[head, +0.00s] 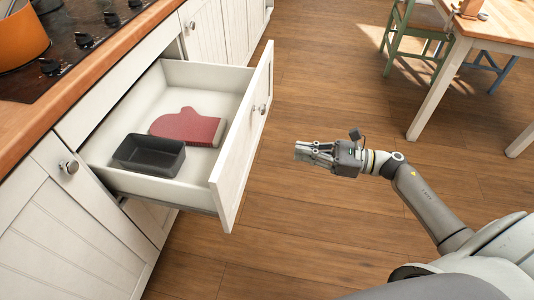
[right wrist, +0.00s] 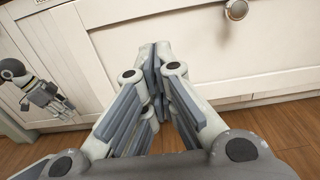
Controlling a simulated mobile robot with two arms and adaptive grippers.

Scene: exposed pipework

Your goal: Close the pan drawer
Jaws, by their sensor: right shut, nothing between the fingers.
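The pan drawer (head: 222,170) stands pulled out from the counter, with its white front panel (head: 240,150) well away from the cabinet. A black loaf pan (head: 150,155) and a red oven mitt (head: 188,127) lie inside it. My right gripper (head: 298,152) is shut and empty, to the right of the front panel and apart from it in the head view. In the right wrist view my shut fingers (right wrist: 155,75) point at the white front, with a round knob (right wrist: 236,9) above right. My left gripper (right wrist: 45,97) seems to show at that view's left edge, too small to read.
A stove with an orange pot (head: 22,38) is on the wooden counter at the upper left. A cabinet door with a knob (head: 69,167) is below. A table (head: 430,85) and green stool (head: 412,35) stand upper right. Wooden floor between is clear.

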